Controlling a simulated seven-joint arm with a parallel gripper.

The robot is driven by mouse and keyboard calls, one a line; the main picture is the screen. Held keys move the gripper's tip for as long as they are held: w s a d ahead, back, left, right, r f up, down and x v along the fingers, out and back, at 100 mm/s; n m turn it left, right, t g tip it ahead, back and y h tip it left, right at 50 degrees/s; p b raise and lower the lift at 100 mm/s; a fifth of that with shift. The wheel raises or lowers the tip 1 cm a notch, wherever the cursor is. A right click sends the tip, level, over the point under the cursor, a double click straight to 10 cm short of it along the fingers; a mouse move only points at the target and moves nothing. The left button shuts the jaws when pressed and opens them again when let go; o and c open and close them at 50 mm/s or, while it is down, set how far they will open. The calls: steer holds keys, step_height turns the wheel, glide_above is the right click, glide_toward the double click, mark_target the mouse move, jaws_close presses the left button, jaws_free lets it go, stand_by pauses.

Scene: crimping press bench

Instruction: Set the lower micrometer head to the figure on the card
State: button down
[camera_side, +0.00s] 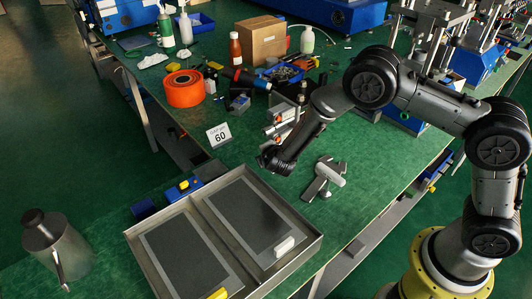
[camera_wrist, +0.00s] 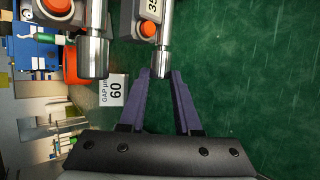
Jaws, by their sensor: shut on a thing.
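Two micrometer heads with silver barrels and orange buttons show side by side in the wrist view. The left one (camera_wrist: 93,55) is free. The right one (camera_wrist: 165,32) has its barrel end between the purple fingers of my gripper (camera_wrist: 160,76), which is shut on it. I take this to be the lower head. Its white plate shows "35", partly cut off by the frame edge. The white card (camera_wrist: 113,90) reads "GAP µm 60"; it also stands on the bench in the side view (camera_side: 218,135). In the side view my gripper (camera_side: 270,158) hides the contact.
An open metal tray (camera_side: 138,250) with dark mats lies in front. A grey handled part (camera_side: 324,178) lies right of my gripper. An orange roll (camera_side: 184,89), a cardboard box (camera_side: 262,41) and bottles stand behind. Bare green bench shows around the card.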

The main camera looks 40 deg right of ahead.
steer(key=shift+r, duration=0.1)
stand_by(0.3)
steer(key=shift+w+r+n+g, duration=0.15)
steer(key=shift+w+n+g, duration=0.1)
steer(key=shift+g, duration=0.9)
steer(key=shift+w+r+n+g, duration=0.1)
steer(key=shift+w+n+g, duration=0.15)
steer(key=shift+g, duration=0.9)
steer(key=shift+w+r+n+g+y, duration=0.1)
steer(key=shift+w+n+g+y, duration=0.1)
steer(key=shift+g, duration=0.65)
steer(key=shift+w+r+n+g+y, duration=0.1)
steer(key=shift+n+g, duration=0.1)
steer(key=shift+g, duration=0.95)
steer(key=c, duration=0.6)
jaws_free()
steer(key=shift+f, duration=0.1)
